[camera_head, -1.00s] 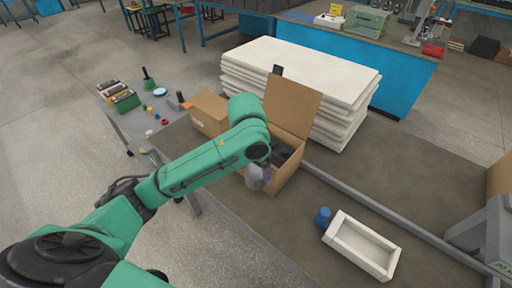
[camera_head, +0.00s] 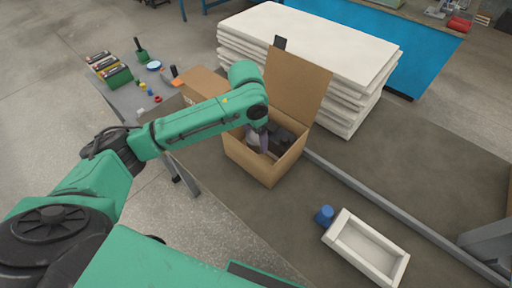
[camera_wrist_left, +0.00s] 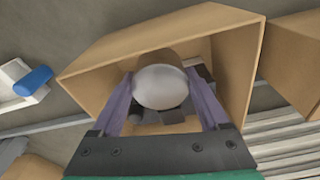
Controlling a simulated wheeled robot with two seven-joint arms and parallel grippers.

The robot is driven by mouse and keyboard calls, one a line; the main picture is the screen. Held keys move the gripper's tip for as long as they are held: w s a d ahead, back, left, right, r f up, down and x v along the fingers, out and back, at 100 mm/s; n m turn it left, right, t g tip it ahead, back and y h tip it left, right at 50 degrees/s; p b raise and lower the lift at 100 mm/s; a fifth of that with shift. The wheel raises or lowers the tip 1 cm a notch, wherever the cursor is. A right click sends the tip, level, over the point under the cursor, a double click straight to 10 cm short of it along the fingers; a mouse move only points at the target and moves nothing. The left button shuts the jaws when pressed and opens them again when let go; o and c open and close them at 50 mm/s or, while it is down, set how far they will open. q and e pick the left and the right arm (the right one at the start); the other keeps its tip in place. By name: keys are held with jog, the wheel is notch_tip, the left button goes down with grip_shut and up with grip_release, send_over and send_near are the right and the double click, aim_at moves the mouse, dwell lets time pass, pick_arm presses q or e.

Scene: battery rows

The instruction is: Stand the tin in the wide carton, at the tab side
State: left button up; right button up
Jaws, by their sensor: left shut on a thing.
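The open brown carton (camera_head: 253,162) stands on the dark bench with its lid flap (camera_head: 297,82) raised at the back. My left gripper (camera_head: 262,143) reaches down into the carton's opening and is shut on the pale tin (camera_head: 253,141). In the left wrist view the tin (camera_wrist_left: 160,88) shows its round end between the purple fingers (camera_wrist_left: 160,103), with carton walls (camera_wrist_left: 235,60) around it. Dark items (camera_head: 287,136) lie inside the carton. The tin's base is hidden, so I cannot tell whether it touches the floor.
A blue cylinder (camera_head: 325,214) and an empty white tray (camera_head: 362,242) are at the front right. White slabs (camera_head: 310,45) are stacked behind. A metal rail (camera_head: 370,192) crosses the bench.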

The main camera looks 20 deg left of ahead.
aim_at(256, 151)
pick_arm(q)
notch_tip(256, 151, down, 5)
jog(key=shift+r, duration=0.1)
jog(key=shift+f, duration=0.2)
jog(key=shift+f, duration=0.45)
jog(key=o, duration=1.6)
jog(key=shift+s, duration=0.1)
jog(key=shift+r, duration=0.1)
jog(key=r, duration=0.8)
jog(key=s+r, duration=0.1)
jog(key=r, duration=0.4)
jog(key=shift+a, duration=0.35)
